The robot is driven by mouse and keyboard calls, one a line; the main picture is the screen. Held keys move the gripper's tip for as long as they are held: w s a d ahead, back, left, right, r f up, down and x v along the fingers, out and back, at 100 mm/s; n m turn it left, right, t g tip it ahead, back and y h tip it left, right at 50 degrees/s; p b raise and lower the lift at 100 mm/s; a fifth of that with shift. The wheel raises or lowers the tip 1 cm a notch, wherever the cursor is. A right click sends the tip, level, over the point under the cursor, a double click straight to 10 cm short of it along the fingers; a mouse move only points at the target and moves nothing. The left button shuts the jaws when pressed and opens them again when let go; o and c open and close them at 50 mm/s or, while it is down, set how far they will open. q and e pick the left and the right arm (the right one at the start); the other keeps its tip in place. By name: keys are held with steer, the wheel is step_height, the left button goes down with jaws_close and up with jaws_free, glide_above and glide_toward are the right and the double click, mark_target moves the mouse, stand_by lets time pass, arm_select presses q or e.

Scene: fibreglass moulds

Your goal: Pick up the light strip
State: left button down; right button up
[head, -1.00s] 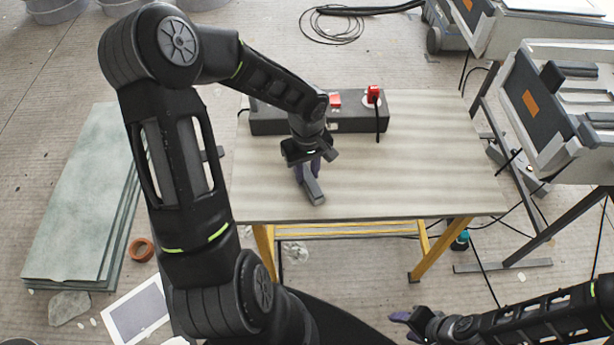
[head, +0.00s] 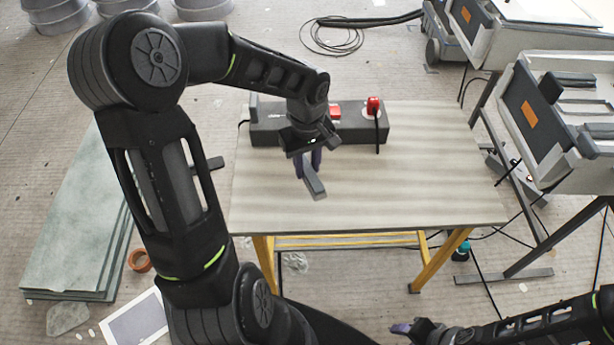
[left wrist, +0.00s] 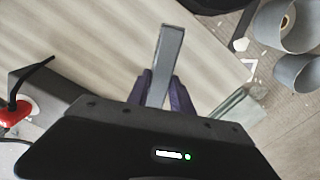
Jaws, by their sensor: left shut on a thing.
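The light strip (head: 314,184) is a short grey bar. My left gripper (head: 310,167) is shut on it, with its purple fingers on both sides of the bar. The strip hangs at the front left part of the table and appears to be a little above the top. In the left wrist view the strip (left wrist: 168,60) points away from the purple fingers (left wrist: 166,92), and its near end is hidden by the gripper body. My right gripper (head: 402,328) is at the bottom of the head view, away from the table; its finger gap is unclear.
The table (head: 430,170) has a pale striped top and yellow legs. A dark box (head: 265,125) with a red switch (head: 373,104) and a cable stands at its back. Grey-green sheets (head: 70,220) lie on the floor at left. Grey machines (head: 560,110) stand at right. The table's right side is clear.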

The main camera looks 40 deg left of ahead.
arm_select(q)
steer(key=shift+r, duration=1.4)
steer(key=w+d+r+m, duration=0.2)
steer(key=w+d+m, duration=0.8)
steer(key=d+m, duration=0.2)
steer(key=shift+w+d+r, duration=0.2)
steer(key=shift+r, duration=0.15)
